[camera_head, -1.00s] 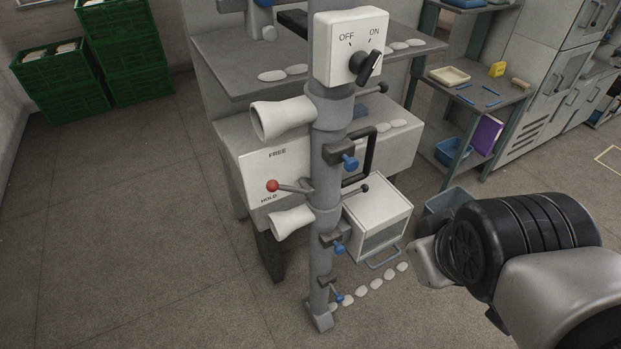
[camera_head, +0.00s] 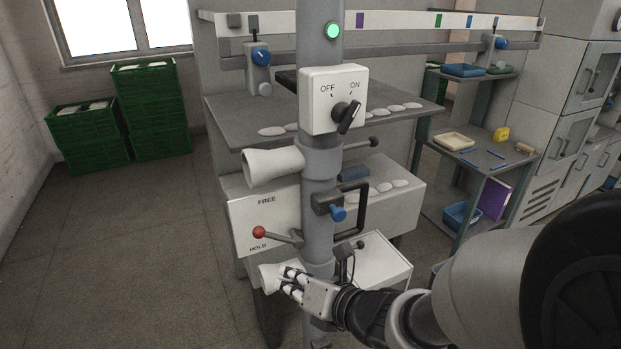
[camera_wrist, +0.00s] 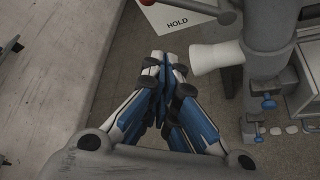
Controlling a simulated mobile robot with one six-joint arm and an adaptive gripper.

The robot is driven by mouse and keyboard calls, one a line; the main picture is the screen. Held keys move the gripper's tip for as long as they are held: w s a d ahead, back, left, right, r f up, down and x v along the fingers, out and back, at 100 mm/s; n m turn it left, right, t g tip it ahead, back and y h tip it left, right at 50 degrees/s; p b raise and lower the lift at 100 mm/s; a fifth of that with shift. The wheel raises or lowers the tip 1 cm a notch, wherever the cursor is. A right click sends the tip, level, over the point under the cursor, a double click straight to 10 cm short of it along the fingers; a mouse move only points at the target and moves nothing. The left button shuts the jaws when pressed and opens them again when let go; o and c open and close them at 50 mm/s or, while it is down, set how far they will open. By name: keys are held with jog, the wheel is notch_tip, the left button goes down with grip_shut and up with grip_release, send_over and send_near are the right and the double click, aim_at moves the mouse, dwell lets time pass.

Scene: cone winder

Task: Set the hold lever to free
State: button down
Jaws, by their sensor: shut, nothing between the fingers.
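The hold lever (camera_head: 280,237) is a grey rod with a red ball knob (camera_head: 258,232). It points left across a white plate (camera_head: 268,213) marked FREE above and HOLD below, and the knob lies near the HOLD mark. My gripper (camera_head: 284,281) is shut and empty, below the lever, in front of the lower white cone (camera_head: 268,275), which it partly hides. In the wrist view my shut fingers (camera_wrist: 166,62) point up toward the HOLD label, with a gap to the plate (camera_wrist: 177,14). The red knob (camera_wrist: 148,2) is cut off at the top edge there.
A grey post (camera_head: 318,190) carries an OFF/ON switch box (camera_head: 333,100), an upper white cone (camera_head: 272,166) and a clamp with a blue knob (camera_head: 338,213). A black handle (camera_head: 364,208) stands right of the post. Open floor (camera_head: 150,250) lies to the left.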

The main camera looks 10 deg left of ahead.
aim_at(278, 238)
jog(key=x, duration=1.1)
jog(key=r, duration=0.1)
jog(key=d+r, duration=0.1)
jog(key=w+d+r+p, duration=0.1)
jog(key=shift+r, duration=0.3)
